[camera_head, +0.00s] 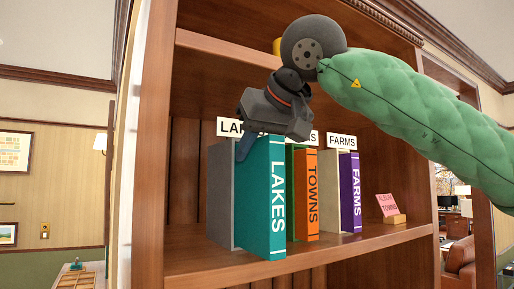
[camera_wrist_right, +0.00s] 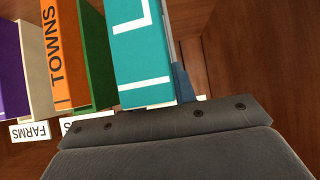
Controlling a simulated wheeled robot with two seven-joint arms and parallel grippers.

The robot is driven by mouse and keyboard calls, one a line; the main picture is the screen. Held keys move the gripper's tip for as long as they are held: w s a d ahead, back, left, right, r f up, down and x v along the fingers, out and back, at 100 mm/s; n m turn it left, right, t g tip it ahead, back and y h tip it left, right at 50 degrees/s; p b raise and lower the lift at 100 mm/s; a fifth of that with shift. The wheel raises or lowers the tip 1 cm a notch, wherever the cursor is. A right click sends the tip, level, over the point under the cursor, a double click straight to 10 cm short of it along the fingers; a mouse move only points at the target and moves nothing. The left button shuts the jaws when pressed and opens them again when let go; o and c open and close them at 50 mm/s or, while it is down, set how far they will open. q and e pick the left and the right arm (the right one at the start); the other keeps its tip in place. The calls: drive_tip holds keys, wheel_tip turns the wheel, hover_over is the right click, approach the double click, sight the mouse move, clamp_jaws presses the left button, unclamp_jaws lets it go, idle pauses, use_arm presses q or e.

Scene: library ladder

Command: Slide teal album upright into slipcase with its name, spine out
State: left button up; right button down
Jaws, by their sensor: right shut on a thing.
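The teal album (camera_head: 262,205), marked LAKES, stands upright with its lettered spine facing out from the shelf. It sits in line with the grey slipcase (camera_head: 221,200) behind it and sticks out in front of it; how deep its back reaches is hidden. A label starting "LA" (camera_head: 228,128) stands above the slipcase, partly covered by my gripper. My right gripper (camera_head: 247,145) is shut on the album's upper part from above, one blue-grey finger along its left side. The wrist view shows the teal album (camera_wrist_right: 142,50) beside the finger (camera_wrist_right: 182,83). My left gripper is out of view.
Right of the teal album stand an orange TOWNS album (camera_head: 312,200) with green behind it and a purple FARMS album (camera_head: 350,190) in a cream slipcase (camera_head: 325,200). A pink card (camera_head: 386,204) stands farther right. The upper shelf (camera_head: 225,50) lies above my gripper.

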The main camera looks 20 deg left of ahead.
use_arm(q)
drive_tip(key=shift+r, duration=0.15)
use_arm(e)
drive_tip(key=shift+w+a, duration=0.4)
drive_tip(key=shift+a, duration=0.15)
drive_tip(key=c, duration=1)
unclamp_jaws()
drive_tip(key=shift+c, duration=0.2)
drive_tip(key=shift+b+v, duration=0.65)
drive_tip(key=shift+v, duration=0.8)
drive_tip(key=b+v, duration=0.1)
drive_tip(key=v, duration=0.3)
drive_tip(key=shift+b, duration=0.3)
drive_tip(key=shift+s+d+r, duration=0.15)
drive_tip(key=shift+d+r, duration=0.05)
drive_tip(key=shift+r, duration=0.1)
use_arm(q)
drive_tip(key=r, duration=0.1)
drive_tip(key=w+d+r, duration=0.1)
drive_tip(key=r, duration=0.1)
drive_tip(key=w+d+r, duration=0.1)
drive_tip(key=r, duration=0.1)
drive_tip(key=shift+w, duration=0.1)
